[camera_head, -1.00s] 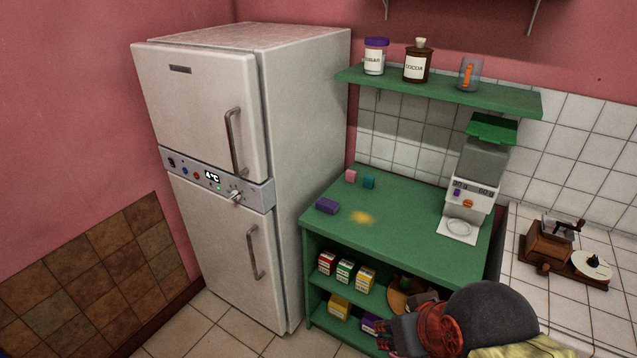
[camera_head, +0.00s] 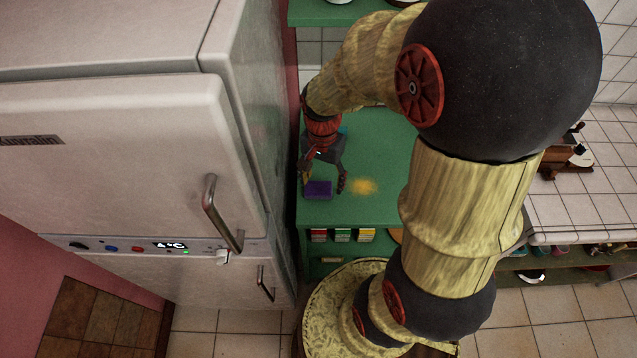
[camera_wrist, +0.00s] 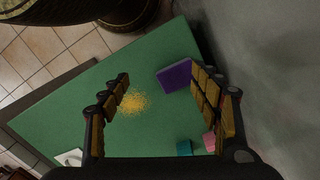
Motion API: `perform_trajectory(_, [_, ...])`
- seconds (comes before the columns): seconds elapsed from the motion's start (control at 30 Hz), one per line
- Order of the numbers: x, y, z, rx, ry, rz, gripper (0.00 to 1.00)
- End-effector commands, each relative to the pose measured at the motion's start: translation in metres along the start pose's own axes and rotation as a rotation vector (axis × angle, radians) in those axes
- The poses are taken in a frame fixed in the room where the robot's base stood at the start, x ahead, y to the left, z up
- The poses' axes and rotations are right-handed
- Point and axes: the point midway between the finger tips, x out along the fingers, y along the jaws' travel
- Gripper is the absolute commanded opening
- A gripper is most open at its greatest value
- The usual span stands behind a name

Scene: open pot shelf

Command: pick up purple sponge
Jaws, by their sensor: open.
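The purple sponge (camera_head: 318,189) lies flat on the green counter top near its front left corner. My gripper (camera_head: 323,182) is above the counter at the sponge, with its fingers pointing down and spread. In the wrist view the sponge (camera_wrist: 175,76) shows beyond the fingertips, close to the right-hand finger. My gripper (camera_wrist: 163,85) is open with nothing between its fingers. I cannot tell how high the fingertips are above the sponge.
A yellow crumb patch (camera_head: 363,186) lies right of the sponge. A teal block (camera_wrist: 184,147) and a pink block (camera_wrist: 209,141) sit behind it. The fridge (camera_head: 250,130) stands close on the left. Small boxes (camera_head: 343,235) stand on the shelf below.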

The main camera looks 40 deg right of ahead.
Motion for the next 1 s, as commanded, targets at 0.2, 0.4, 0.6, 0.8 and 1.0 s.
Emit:
perform_trajectory(0.2, [0.036,-0.011,-0.032,0.590,-0.012,0.017,0.63])
perform_trajectory(0.4, [0.045,-0.023,-0.049,0.974,0.004,-0.014,0.63])
perform_trajectory(0.6, [0.047,-0.027,-0.053,1.136,0.008,-0.034,0.63])
perform_trajectory(0.8, [0.067,-0.028,-0.053,1.152,0.008,-0.033,0.63])
perform_trajectory(1.0, [0.081,-0.030,-0.051,1.150,0.008,-0.035,0.63])
